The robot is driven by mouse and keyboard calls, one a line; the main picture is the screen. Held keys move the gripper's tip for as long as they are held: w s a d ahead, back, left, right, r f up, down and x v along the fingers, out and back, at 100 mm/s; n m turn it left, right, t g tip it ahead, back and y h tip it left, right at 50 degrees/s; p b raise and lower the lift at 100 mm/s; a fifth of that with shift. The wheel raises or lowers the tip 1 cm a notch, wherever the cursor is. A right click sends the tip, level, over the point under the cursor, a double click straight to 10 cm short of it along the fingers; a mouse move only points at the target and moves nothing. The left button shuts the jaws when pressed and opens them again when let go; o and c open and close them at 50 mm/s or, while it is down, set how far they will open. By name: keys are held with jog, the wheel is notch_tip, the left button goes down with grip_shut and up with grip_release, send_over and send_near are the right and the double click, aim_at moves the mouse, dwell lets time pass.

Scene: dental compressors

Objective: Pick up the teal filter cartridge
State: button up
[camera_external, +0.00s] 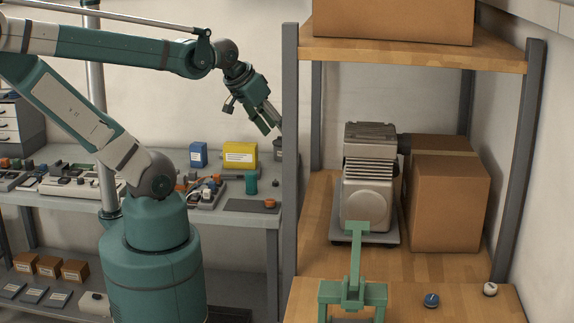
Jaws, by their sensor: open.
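The teal filter cartridge (251,184) is a small upright cylinder on the grey workbench, at the back edge of a dark mat. My gripper (272,125) is open and empty, pointing down and to the right. In the picture it is above and slightly right of the cartridge, apart from it. Its fingertips are near the grey shelf post, and I cannot tell the exact depth between them and the cartridge.
A yellow box (240,154) and a blue box (198,154) stand behind the cartridge. An orange ring-like part (270,203) lies on the dark mat (245,206). A shelf post (290,200) rises right of the bench. The wooden shelf holds a compressor (368,190) and cardboard boxes (448,205).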

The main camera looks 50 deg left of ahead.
jog(key=shift+c, duration=1)
jog(key=shift+w+a, duration=0.1)
jog(key=n+g+b, duration=0.3)
jog(key=n+g, duration=0.4)
jog(key=n, duration=0.4)
send_over(250, 172)
jog(key=f, duration=2.3)
jog(key=shift+w+d+f, duration=0.1)
jog(key=shift+d+f, duration=0.2)
jog(key=shift+f, duration=0.05)
jog(key=shift+a+f, duration=0.2)
